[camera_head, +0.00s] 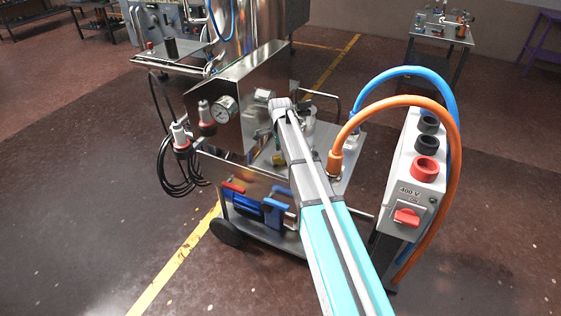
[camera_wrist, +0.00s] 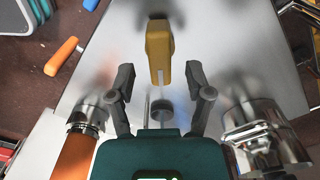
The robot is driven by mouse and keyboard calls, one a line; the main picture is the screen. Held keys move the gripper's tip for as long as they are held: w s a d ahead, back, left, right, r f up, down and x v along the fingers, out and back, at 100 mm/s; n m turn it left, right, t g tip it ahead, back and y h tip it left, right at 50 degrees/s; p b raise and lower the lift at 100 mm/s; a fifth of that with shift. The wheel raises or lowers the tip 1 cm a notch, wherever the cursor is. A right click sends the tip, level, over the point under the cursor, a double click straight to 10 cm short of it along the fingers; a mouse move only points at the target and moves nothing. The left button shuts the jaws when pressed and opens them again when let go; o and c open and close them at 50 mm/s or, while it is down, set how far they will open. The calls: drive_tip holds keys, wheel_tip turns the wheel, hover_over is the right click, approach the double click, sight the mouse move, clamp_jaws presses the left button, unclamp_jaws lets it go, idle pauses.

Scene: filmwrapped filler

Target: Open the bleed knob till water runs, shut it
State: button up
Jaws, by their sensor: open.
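In the wrist view my gripper (camera_wrist: 160,75) is open, one dark finger at each side. A brass-yellow block (camera_wrist: 158,45) with a thin pale stem lies between and just beyond the fingertips, with gaps on both sides. A small dark round knob (camera_wrist: 163,113) sits on a thin rod nearer my palm, between the fingers; I cannot tell whether it is the bleed knob. No running water shows. In the head view my arm reaches over the steel cart (camera_head: 345,170) and hides the gripper. A small brass part (camera_head: 278,159) shows beside the arm.
An orange hose (camera_wrist: 75,155) with a metal coupling stands close left of my gripper, a chrome cylinder (camera_wrist: 255,120) close right. In the head view a polished housing with a gauge (camera_head: 224,109) stands left, a grey 400 V box (camera_head: 412,185) right. Blue hose (camera_head: 440,82) arches behind.

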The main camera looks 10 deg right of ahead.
drive_tip(key=shift+f+b, duration=1)
drive_tip(key=shift+f, duration=0.3)
clamp_jaws()
